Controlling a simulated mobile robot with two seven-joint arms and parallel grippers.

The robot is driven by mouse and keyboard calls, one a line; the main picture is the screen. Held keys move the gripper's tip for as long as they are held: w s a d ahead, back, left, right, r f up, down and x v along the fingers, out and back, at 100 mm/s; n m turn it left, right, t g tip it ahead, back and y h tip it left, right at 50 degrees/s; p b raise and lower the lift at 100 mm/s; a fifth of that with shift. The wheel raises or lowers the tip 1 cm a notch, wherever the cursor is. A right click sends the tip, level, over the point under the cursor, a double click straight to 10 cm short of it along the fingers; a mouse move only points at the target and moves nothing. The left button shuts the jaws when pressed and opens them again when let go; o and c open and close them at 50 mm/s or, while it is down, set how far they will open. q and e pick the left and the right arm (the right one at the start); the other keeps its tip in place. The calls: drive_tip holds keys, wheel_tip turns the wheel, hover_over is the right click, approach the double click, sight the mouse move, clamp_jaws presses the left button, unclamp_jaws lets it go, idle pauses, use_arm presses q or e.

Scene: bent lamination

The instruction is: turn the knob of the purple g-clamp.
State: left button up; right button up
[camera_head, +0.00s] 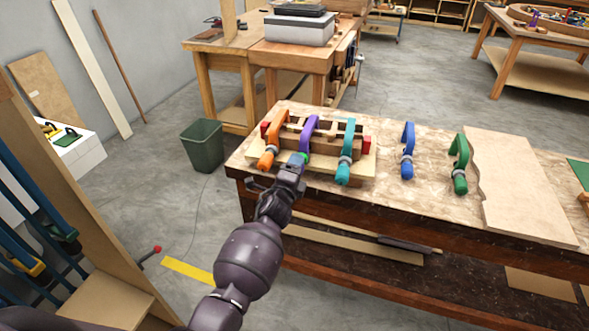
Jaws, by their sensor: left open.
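The purple g-clamp (310,130) stands in the middle of a wooden form with bent lamination (290,143) on the workbench, between an orange clamp (273,139) and a teal clamp (346,152). A small green part (303,155) shows at the purple clamp's near lower end, right by my left gripper (294,167). My left gripper is open at the bench's front edge, its fingers at the purple clamp's knob end. The gripper hides most of that knob, and I cannot tell whether the fingers touch it. My right gripper is not in view.
A green bin (203,146) stands on the floor left of the bench.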

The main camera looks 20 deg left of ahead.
use_arm(q)
drive_tip(key=shift+s, duration=0.6)
drive_tip(key=s+p, duration=0.1)
drive_tip(key=s, duration=0.8)
drive_tip(key=shift+s, duration=0.3)
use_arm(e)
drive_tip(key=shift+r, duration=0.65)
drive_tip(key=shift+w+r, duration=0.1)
